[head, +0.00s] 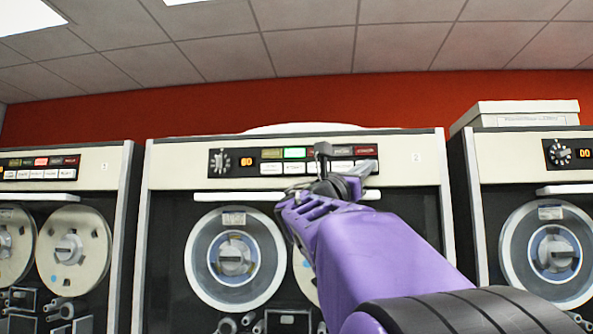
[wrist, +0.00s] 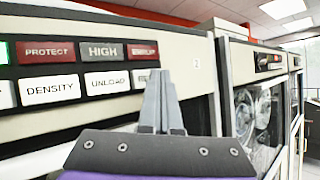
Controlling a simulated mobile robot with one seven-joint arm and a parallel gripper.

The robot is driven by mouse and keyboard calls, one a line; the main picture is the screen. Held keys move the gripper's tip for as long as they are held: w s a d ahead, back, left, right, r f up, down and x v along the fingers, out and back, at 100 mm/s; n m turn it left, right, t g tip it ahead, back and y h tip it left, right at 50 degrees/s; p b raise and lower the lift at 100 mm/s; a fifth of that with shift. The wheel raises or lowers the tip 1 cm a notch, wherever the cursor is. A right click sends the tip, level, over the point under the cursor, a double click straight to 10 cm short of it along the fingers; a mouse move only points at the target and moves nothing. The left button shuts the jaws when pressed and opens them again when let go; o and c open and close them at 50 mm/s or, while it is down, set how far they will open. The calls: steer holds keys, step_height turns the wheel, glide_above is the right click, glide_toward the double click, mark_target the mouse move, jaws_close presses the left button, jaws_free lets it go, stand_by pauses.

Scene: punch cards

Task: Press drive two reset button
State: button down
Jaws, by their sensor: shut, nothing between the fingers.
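Drive two is the middle tape cabinet, marked with a small 2 (head: 416,157), in the head view. Its control panel has a row of coloured lamps above a row of white buttons. In the wrist view a white button starting with "RE" (wrist: 142,76) sits right of the UNLOAD button (wrist: 107,82), under a red lamp (wrist: 143,50). The rest of its label is hidden behind my fingers. My gripper (wrist: 160,85) is shut and empty, its grey fingertips in front of the right end of the panel. It also shows in the head view (head: 365,169). I cannot tell whether it touches.
The DENSITY button (wrist: 50,90) is left of UNLOAD. A white handle bar (head: 238,197) runs below the panel, above a tape reel (head: 205,262). Similar drives stand on both sides, and a box (head: 525,113) rests on the right one.

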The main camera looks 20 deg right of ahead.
steer(key=shift+w+d, duration=0.2)
steer(key=shift+w, duration=0.15)
stand_by(0.4)
steer(key=shift+s, duration=0.15)
steer(key=shift+s+a+b, duration=0.45)
steer(key=shift+s, duration=0.2)
steer(key=shift+s+a, duration=0.1)
steer(key=s+a+b, duration=0.1)
steer(key=s, duration=0.1)
steer(key=s+a+b, duration=0.1)
steer(key=s, duration=0.1)
steer(key=shift+a, duration=0.2)
stand_by(0.3)
stand_by(0.5)
